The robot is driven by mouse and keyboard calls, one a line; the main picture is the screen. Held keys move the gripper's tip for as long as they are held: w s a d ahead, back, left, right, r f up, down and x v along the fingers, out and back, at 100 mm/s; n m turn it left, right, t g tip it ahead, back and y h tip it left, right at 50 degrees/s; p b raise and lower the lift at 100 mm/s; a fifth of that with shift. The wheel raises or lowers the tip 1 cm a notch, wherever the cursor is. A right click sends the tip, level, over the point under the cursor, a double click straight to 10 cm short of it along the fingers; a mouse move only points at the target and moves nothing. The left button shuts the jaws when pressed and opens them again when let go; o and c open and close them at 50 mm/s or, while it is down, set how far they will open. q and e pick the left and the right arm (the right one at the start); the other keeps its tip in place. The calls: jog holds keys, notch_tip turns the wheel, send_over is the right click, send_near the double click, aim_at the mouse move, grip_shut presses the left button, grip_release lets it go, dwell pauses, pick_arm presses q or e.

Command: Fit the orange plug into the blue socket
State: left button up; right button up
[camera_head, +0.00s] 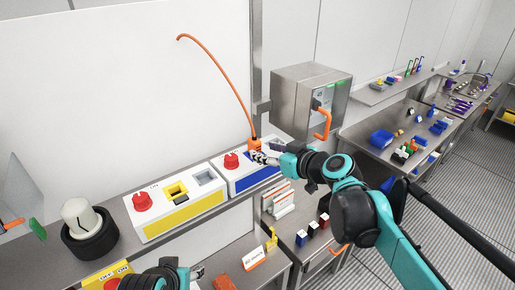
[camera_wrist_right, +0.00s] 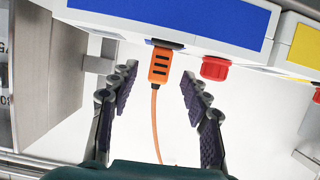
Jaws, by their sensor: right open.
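The orange plug (camera_head: 254,144) stands at the back right of the blue-fronted socket box (camera_head: 238,183), its orange cable arching up and left. In the right wrist view the plug (camera_wrist_right: 159,66) meets a dark opening at the edge of the blue-fronted box (camera_wrist_right: 190,18); how deep it sits I cannot tell. My right gripper (camera_head: 262,158) is at the plug in the head view. In its wrist view the fingers (camera_wrist_right: 158,92) are spread, one on each side of the plug and cable, touching neither. My left gripper (camera_head: 192,273) shows only partly at the bottom edge.
A red knob (camera_head: 231,161) is on the blue-fronted box. A yellow-fronted box (camera_head: 185,217) with a red knob stands to its left. A metal cabinet (camera_head: 300,95) with an orange handle is to the right. A dark drum with a cream knob (camera_head: 80,217) stands at left.

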jog(key=v, duration=0.6)
jog(key=shift+f, duration=0.1)
jog(key=s+d+f+m+g+h+b, duration=0.1)
jog(key=s+d+f+m+h+b, duration=0.1)
jog(key=s+f+b, duration=0.4)
jog(key=s+d+f+m+g+h+b, duration=0.2)
jog(key=s+d+f+b, duration=0.3)
jog(key=f+b, duration=1.2)
jog(key=s+d+f+m+g+h+b, duration=0.1)
jog(key=s+d+f+m+h+b, duration=0.2)
jog(key=f, duration=3)
jog(key=s+d+h+b, duration=0.1)
jog(key=s+b, duration=0.4)
jog(key=b, duration=0.3)
jog(key=shift+b, duration=0.3)
